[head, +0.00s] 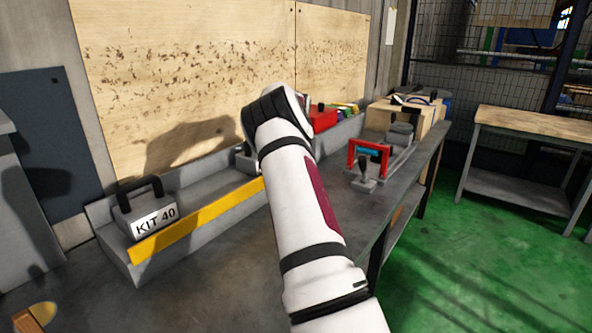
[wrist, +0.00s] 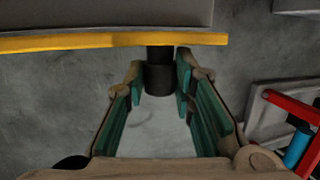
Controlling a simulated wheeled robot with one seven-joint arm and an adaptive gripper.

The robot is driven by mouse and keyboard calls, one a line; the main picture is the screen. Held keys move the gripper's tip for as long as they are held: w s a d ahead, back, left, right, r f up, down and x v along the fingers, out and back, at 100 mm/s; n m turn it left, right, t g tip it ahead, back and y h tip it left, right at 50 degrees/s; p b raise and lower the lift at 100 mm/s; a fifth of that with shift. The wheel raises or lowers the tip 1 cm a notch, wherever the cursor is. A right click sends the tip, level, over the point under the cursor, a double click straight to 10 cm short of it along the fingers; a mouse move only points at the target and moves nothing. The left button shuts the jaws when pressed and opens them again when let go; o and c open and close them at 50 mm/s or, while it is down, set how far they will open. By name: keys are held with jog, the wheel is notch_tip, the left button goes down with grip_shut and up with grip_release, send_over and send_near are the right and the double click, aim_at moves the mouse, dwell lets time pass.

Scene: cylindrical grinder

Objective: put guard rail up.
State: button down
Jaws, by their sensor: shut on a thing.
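The guard rail (head: 195,222) is a long yellow bar along the front of a grey stepped shelf on the bench. In the wrist view the rail (wrist: 80,41) crosses the top of the picture. A black cylindrical grip (wrist: 159,78) sticks out from under it. My gripper (wrist: 160,72) is shut on this black grip, with one finger on each side. In the head view my white arm hides the gripper, the grip and the right end of the rail.
A KIT 40 case (head: 148,212) stands on the shelf behind the rail's left part. A red-handled fixture (head: 368,158) with a blue cylinder sits on the bench to the right. A red box (head: 324,118) is behind my arm. Bare bench (head: 225,285) lies in front.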

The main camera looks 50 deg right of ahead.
jog(key=shift+w, duration=0.1)
jog(key=c, duration=1.3)
grip_release()
jog(key=shift+c, duration=0.2)
jog(key=v, duration=1.2)
